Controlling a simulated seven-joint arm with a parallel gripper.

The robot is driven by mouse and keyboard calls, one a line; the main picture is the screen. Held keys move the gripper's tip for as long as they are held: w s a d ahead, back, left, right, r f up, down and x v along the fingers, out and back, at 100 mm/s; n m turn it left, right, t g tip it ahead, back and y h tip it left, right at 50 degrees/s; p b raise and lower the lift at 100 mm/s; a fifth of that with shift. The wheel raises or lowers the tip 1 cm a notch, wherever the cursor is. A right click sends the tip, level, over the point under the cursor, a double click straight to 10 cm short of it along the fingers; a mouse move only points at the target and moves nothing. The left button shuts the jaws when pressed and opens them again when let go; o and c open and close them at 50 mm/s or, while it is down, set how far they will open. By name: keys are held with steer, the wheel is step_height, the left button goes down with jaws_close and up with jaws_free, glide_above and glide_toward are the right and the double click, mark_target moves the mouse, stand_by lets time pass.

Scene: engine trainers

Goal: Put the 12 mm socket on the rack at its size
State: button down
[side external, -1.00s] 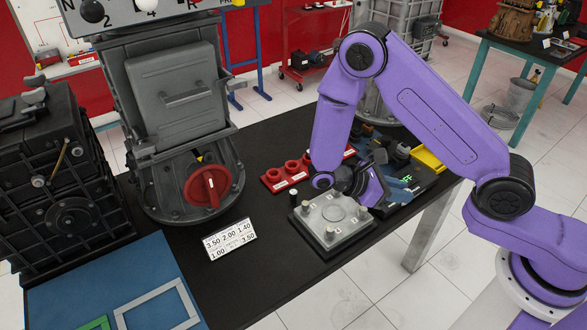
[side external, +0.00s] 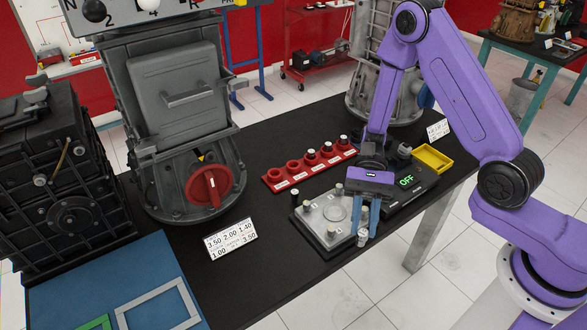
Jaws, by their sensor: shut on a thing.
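A small silver piece that looks like a socket (side external: 363,238) shows at the tips of my gripper (side external: 367,230). The gripper points down with its blue fingers shut on it, by the front right edge of the grey plate. I cannot read its size. The red rack (side external: 283,183) lies behind the plate, with white labels along its front that are too small to read. Its two left holders look empty. Its three right holders carry dark pieces with light tops (side external: 327,149).
The grey plate (side external: 322,214) has upright posts, and a dark cylinder with a light top (side external: 293,182) stands at its back left. A black device reading OFF (side external: 406,181) and a yellow tray (side external: 432,158) are at right. A number card (side external: 230,239) stands left; bare black table lies around it.

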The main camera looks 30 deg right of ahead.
steer(key=w+d+r+m+t+y, duration=0.15)
steer(key=w+m+t+y, duration=0.25)
steer(key=w+m+t, duration=0.7)
steer(key=w+d+m+t+h, duration=0.4)
steer(key=w+d+m+t, duration=0.2)
steer(key=w+d+t, duration=0.3)
steer(key=shift+m+g, duration=0.3)
steer(key=shift+g, duration=0.2)
steer(key=w+f, duration=0.3)
steer(key=w, duration=0.1)
steer(key=w+f, duration=0.3)
steer(key=w, duration=0.2)
steer(key=w+f, duration=0.3)
steer(key=w, duration=0.2)
steer(key=shift+w+a+f, duration=0.1)
steer(key=shift+w+a, duration=0.1)
steer(key=shift+w, duration=0.05)
steer(key=shift+w+f, duration=0.3)
steer(key=shift+f, duration=1.55)
steer(key=shift+f, duration=0.35)
